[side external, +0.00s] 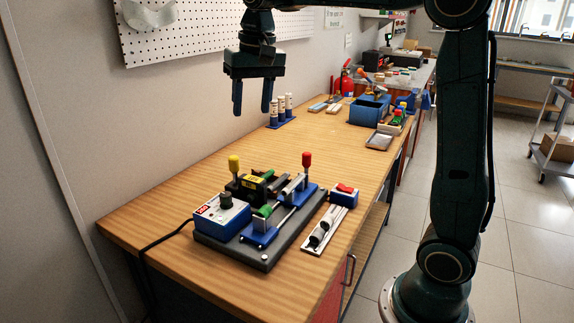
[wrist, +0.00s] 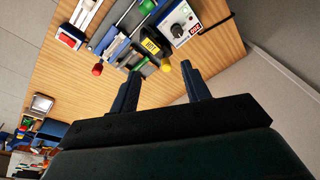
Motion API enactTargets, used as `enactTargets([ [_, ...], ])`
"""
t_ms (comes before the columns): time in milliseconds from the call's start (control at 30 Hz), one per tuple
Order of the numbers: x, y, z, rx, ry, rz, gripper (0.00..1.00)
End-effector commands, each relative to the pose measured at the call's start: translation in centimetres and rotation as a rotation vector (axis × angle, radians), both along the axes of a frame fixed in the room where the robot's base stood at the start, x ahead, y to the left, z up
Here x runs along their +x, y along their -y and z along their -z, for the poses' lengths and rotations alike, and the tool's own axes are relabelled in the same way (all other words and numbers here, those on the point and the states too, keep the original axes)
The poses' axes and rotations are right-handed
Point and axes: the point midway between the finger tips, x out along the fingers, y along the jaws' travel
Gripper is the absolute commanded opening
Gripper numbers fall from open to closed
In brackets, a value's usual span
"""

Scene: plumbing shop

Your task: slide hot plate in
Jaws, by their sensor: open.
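The pipe-welding rig (side external: 265,262) sits on the near end of the wooden bench. Toward its back is a black block with a yellow label (side external: 254,182), which appears to be the hot plate; it also shows in the wrist view (wrist: 151,45). A yellow-knobbed handle (side external: 234,163) stands upright beside it. A red-knobbed lever (side external: 306,160) stands on the blue carriage, with green pipe pieces (side external: 264,211) in the clamps. My gripper (side external: 252,108) is open and empty, well above the bench and behind the rig. In the wrist view, the yellow knob (wrist: 163,65) shows between its fingers (wrist: 159,72).
A control box with a black dial (side external: 222,213) is on the rig's left, its cable running off the bench. Several tubes stand in a blue rack (side external: 282,122) farther back. The bench middle is clear.

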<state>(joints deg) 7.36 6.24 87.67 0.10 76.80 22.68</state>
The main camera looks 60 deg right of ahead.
Motion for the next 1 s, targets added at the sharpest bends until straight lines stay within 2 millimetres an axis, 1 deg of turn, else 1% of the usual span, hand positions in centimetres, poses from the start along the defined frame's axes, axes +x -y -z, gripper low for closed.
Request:
enactTargets([
  [33, 1.3, 0.5, 0.3, 0.004, -0.016, 0.024, 0.47],
  [200, 4.7, 1.8, 1.3, 0.02, -0.064, 0.104, 0.47],
  [400, 8.1, 3.4, 3.1, 0.034, -0.118, 0.192, 0.47],
  [500, 9.2, 4.1, 3.8, 0.038, -0.138, 0.224, 0.47],
  [700, 10.3, 4.7, 4.6, 0.042, -0.156, 0.257, 0.47],
  [1000, 10.3, 4.7, 4.8, 0.042, -0.158, 0.26, 0.47],
])
